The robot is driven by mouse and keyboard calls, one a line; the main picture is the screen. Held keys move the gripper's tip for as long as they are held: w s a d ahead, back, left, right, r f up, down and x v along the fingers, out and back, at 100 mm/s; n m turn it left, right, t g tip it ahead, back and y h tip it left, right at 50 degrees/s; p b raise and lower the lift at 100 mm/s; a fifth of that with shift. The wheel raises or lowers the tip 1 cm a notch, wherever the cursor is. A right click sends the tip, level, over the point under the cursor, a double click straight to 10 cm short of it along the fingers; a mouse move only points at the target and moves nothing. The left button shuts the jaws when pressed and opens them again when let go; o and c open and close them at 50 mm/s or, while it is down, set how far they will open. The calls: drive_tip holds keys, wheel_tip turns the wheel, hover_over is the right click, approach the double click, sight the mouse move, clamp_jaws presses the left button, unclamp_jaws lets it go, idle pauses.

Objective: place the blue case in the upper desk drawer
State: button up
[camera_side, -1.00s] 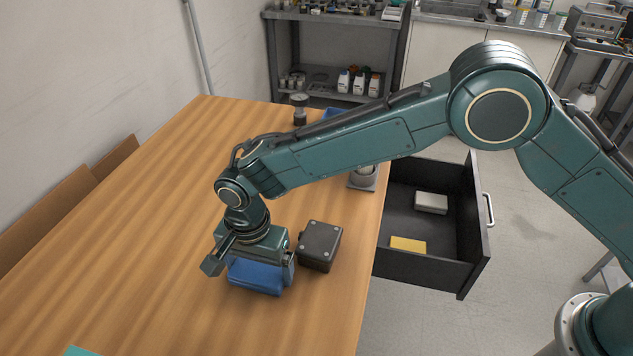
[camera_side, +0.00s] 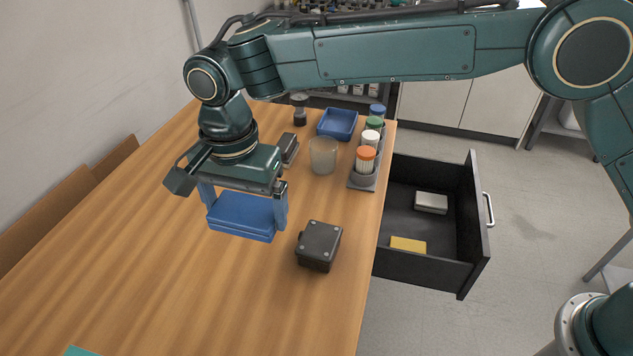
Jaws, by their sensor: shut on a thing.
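The blue case (camera_side: 241,215) is a flat blue box held between the two fingers of my gripper (camera_side: 243,203). My gripper is shut on it and points down, and the case hangs above the wooden desk (camera_side: 190,300). The open desk drawer (camera_side: 425,215) is black and pulled out to the right of the desk, with a silver handle. A yellow box (camera_side: 408,245) and a light grey box (camera_side: 431,203) lie in it, with bare floor between them. No other drawer shows.
A dark grey box (camera_side: 319,245) stands right of the case, near the desk edge. Behind are a frosted cup (camera_side: 323,155), a rack of capped bottles (camera_side: 362,180), a blue tray (camera_side: 338,124) and a dark-based object (camera_side: 299,110). The front left desk is mostly clear.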

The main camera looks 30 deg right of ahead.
sight(245, 208)
drive_tip(key=shift+r, duration=2.2)
